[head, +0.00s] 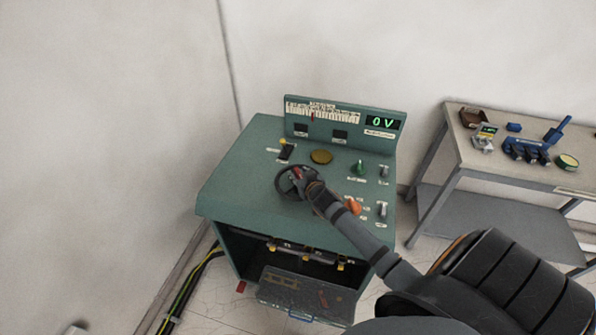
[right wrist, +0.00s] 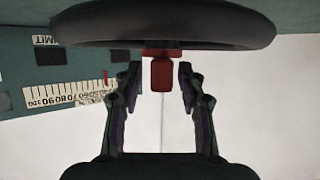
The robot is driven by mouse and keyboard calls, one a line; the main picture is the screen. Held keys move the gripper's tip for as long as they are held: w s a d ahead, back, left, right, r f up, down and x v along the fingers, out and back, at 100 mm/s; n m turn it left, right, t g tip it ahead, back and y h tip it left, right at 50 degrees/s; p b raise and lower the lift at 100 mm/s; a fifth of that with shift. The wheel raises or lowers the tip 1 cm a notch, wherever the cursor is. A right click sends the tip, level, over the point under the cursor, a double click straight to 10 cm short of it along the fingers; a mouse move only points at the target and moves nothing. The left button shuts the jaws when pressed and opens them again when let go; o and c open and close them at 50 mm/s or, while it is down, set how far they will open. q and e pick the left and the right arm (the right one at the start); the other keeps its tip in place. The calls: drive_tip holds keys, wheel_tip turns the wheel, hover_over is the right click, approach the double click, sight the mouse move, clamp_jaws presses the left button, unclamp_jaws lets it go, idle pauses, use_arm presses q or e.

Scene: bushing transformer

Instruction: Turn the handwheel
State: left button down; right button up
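The handwheel (head: 283,187) is a dark wheel on the sloped top of the green control console (head: 240,185). In the right wrist view its thick black rim (right wrist: 90,27) crosses the top of the picture. A red piece (right wrist: 160,75) shows at the wheel, between the fingertips. My right gripper (head: 306,184) is at the right side of the wheel and hides part of it. In the right wrist view the right gripper (right wrist: 160,85) is open, with a gap on each side of the red piece. My left gripper is not in view.
The console carries a display (head: 382,122) reading 0 V, a brass disc (head: 321,157), a green knob (head: 359,167), an orange knob (head: 353,205) and several switches. A grey table (head: 477,155) with blue parts stands at the right. Cables (head: 190,285) run along the floor at the left.

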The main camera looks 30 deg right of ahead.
drive_tip(key=shift+w, duration=0.3)
drive_tip(key=shift+a, duration=0.1)
drive_tip(key=shift+s, duration=0.2)
drive_tip(key=shift+c, duration=1.6)
drive_tip(key=shift+w, duration=0.1)
drive_tip(key=c, duration=0.5)
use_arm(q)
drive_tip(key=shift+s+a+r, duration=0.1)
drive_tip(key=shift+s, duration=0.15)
use_arm(e)
clamp_jaws()
